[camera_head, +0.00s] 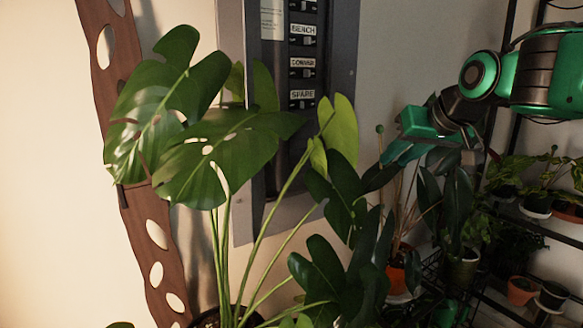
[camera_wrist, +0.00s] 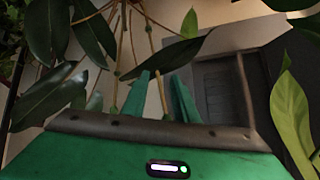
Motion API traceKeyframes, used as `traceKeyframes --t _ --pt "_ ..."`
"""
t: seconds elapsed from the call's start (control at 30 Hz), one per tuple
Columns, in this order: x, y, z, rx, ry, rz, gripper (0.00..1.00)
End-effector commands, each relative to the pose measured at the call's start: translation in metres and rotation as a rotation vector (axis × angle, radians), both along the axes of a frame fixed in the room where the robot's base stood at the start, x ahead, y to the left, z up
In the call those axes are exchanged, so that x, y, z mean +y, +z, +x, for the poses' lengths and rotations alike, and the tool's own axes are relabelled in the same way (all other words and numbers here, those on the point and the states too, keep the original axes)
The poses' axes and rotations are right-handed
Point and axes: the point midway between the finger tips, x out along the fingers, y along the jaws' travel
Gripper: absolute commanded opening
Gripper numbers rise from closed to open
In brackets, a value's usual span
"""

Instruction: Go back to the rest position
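My gripper (camera_head: 393,157) is at the right of the head view, raised among the dark leaves of the plants in front of the electrical panel. Leaves hide part of its fingers there. In the wrist view the two green fingers of my gripper (camera_wrist: 160,84) stand apart, and I see nothing held between them. Thin stems and a dark leaf (camera_wrist: 160,58) show beyond the fingertips. I cannot tell whether any leaf touches the gripper.
A large monstera (camera_head: 235,150) fills the middle of the head view. A grey breaker panel (camera_head: 345,60) is on the wall behind it. A brown perforated post (camera_head: 150,215) stands at left. A black rack (camera_head: 545,232) with several potted plants stands at right, close under my arm.

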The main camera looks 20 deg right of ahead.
Motion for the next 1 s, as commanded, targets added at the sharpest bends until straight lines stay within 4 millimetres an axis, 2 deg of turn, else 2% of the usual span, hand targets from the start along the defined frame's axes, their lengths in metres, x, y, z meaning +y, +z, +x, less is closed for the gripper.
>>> traceKeyframes --t 0.07,0.13,0.27,0.4,0.5,0.6,0.7,0.8,1.0 --pt "-0.001 -0.005 -0.002 0.012 -0.005 0.002 0.27" --pt "-0.004 -0.018 -0.009 0.044 -0.018 0.007 0.27" --pt "-0.015 -0.067 -0.040 0.175 -0.075 0.028 0.27" --pt "-0.025 -0.138 -0.097 0.381 -0.159 0.064 0.27" --pt "-0.027 -0.182 -0.143 0.527 -0.218 0.093 0.27" --pt "-0.025 -0.215 -0.187 0.654 -0.270 0.121 0.27" --pt "-0.022 -0.236 -0.221 0.750 -0.306 0.144 0.27" --pt "-0.020 -0.248 -0.242 0.811 -0.330 0.159 0.27" --pt "-0.018 -0.254 -0.253 0.840 -0.343 0.166 0.27"
